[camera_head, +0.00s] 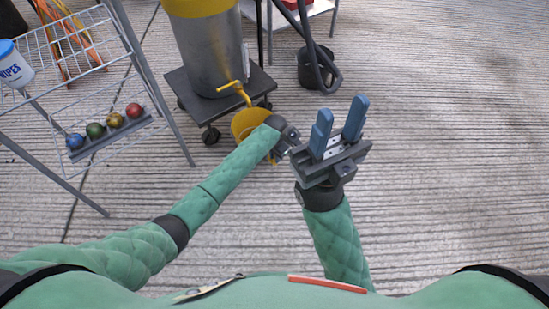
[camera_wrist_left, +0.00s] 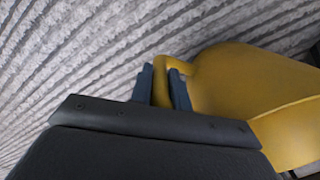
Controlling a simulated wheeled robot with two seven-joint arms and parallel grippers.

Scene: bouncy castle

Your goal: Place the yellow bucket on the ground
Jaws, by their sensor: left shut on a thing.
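The yellow bucket (camera_head: 244,122) is below the tap of a metal drum in the head view, partly hidden behind my left forearm. It fills the right side of the left wrist view (camera_wrist_left: 245,85). My left gripper (camera_wrist_left: 165,85) has its blue fingers shut on a yellow loop-like handle at the bucket's side. In the head view the left gripper (camera_head: 284,136) is at the bucket's right side, its fingertips hidden. I cannot tell whether the bucket's base touches the ground. My right gripper (camera_head: 338,129) is empty, with its blue fingers apart, to the right of the bucket.
The drum (camera_head: 210,55) with a yellow tap (camera_head: 235,91) stands on a dark wheeled platform (camera_head: 187,87). A wire rack (camera_head: 131,50) with coloured balls stands left. A black bin (camera_head: 313,73) is behind. The ribbed ground (camera_head: 440,150) at right is clear.

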